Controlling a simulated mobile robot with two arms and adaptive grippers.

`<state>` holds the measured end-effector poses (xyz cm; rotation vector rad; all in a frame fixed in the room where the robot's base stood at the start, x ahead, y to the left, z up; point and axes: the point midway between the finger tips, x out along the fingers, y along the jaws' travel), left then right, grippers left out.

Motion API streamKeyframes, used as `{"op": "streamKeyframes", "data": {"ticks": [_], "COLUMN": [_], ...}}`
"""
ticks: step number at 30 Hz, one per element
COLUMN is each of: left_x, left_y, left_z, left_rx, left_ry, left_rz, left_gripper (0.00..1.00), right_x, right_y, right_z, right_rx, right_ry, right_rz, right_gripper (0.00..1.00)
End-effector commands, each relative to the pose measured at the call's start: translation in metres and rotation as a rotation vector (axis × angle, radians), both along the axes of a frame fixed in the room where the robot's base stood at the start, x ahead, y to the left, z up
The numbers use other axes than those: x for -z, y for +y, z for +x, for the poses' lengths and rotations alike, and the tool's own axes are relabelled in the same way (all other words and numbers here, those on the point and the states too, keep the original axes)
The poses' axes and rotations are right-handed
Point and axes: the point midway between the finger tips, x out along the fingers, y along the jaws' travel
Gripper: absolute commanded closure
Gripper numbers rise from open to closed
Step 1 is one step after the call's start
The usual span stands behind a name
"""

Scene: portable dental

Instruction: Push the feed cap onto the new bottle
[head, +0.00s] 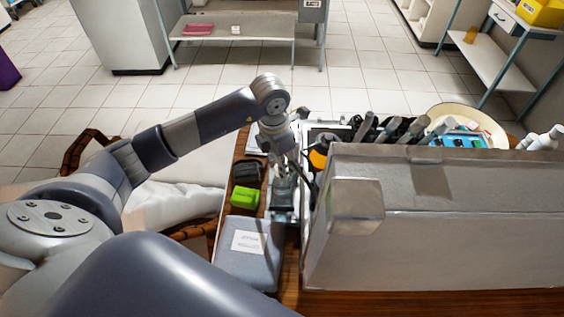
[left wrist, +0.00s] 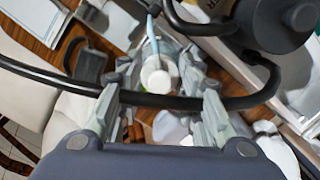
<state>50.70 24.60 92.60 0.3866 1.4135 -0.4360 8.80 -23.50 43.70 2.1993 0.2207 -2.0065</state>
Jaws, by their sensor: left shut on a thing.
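My left gripper (head: 285,160) points down over the narrow strip of table beside the large grey case. In the left wrist view its fingers (left wrist: 160,66) are shut on the feed cap (left wrist: 157,79), a small white round piece with a pale blue tube rising from it. A translucent whitish shape (left wrist: 171,125), perhaps the new bottle, shows below the cap. In the head view a clear container (head: 283,192) stands under the gripper. Whether cap and bottle touch cannot be told. My right gripper is not in view.
A black hose (left wrist: 130,98) crosses in front of my left fingers. The grey case (head: 430,215) walls off the right side. A green box (head: 245,197), a black item (head: 246,171) and a labelled grey box (head: 247,255) crowd the left. An orange-topped bottle (head: 319,156) stands close by.

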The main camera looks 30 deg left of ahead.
Motion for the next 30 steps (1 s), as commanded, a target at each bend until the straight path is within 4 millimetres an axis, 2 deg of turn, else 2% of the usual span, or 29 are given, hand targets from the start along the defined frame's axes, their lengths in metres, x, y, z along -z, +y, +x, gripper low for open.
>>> {"op": "streamKeyframes", "data": {"ticks": [21,22,25,30], "left_x": [0.0085,0.0084,0.0079,0.0076], "left_y": [0.0002,0.0003,0.0002,0.0002], "left_z": [-0.0004,-0.0004,-0.0004,-0.0002], "left_rx": [0.0,0.0,0.0,0.0], "left_ry": [0.002,0.002,0.002,0.001], "left_rz": [0.001,0.001,0.001,0.001], "left_gripper": [0.84,0.65,0.44,0.44], "right_x": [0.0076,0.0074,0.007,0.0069], "right_y": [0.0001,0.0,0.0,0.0], "right_z": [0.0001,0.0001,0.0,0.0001], "right_rx": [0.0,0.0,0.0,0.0], "right_ry": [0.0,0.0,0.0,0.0], "right_rz": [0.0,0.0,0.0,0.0], "right_gripper": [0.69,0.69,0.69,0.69]}}
